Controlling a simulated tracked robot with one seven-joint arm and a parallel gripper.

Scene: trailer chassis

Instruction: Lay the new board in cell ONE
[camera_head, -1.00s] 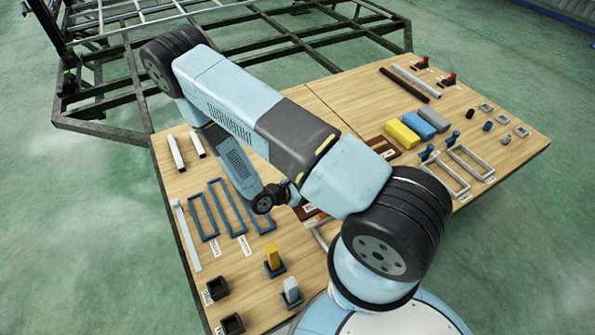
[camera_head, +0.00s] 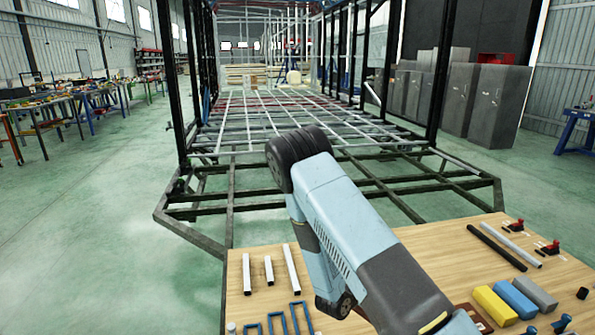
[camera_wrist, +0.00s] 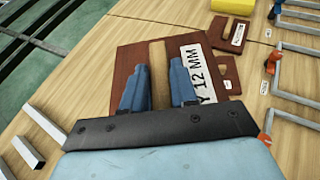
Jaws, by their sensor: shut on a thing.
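In the wrist view my gripper (camera_wrist: 158,66) has its two blue fingers on either side of a light wooden strip (camera_wrist: 158,75) on a reddish-brown board (camera_wrist: 128,62). It is shut on this strip. A white label reading "Y 12 MM" (camera_wrist: 205,75) lies on the board's right part, partly covered by a finger. I cannot tell whether the board touches the table. In the head view my arm hides the gripper. Blue rectangular frames (camera_head: 278,322) show at the bottom edge, cut off. No marking of cell ONE is readable.
The wooden table (camera_head: 440,250) holds several white tubes (camera_head: 291,270), a black bar (camera_head: 497,247), yellow (camera_head: 495,306), blue and grey blocks, and red clamps (camera_head: 513,225). A smaller brown board (camera_wrist: 228,35) lies beyond. The trailer chassis (camera_head: 270,205) stands behind the table, its front grid open.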

